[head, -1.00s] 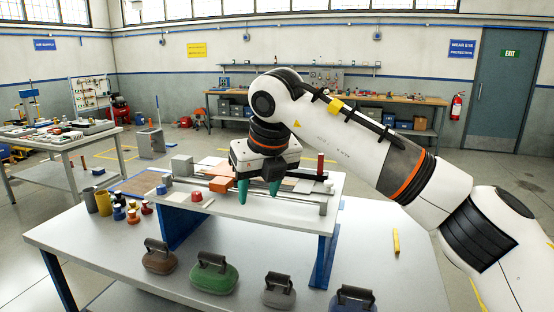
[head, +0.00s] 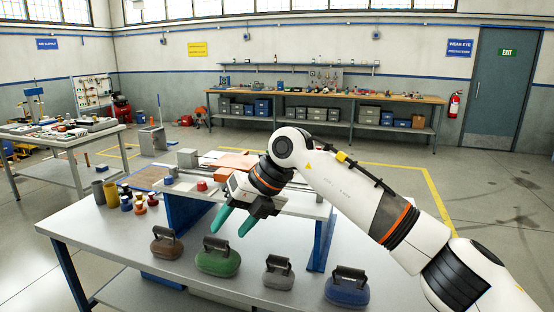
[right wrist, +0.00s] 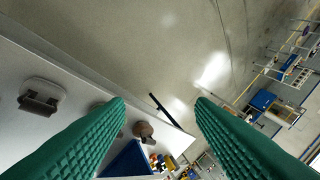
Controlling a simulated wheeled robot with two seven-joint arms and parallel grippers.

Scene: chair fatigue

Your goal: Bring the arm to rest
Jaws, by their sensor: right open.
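My right gripper (head: 232,220) has green fingers, spread apart and empty. In the head view it hangs in front of the raised bench fixture (head: 290,205), above and behind the green weight (head: 218,260). The right arm comes in from the lower right, bent at the elbow. In the right wrist view the two green fingers (right wrist: 160,105) are wide apart, with floor between and beyond them. My left gripper does not show.
The grey table (head: 90,235) carries a brown weight (head: 165,246), a grey weight (head: 278,274) and a blue weight (head: 346,290) along its front. Several coloured spools (head: 138,207) and yellow cups (head: 110,192) stand at left. Open floor lies to the right.

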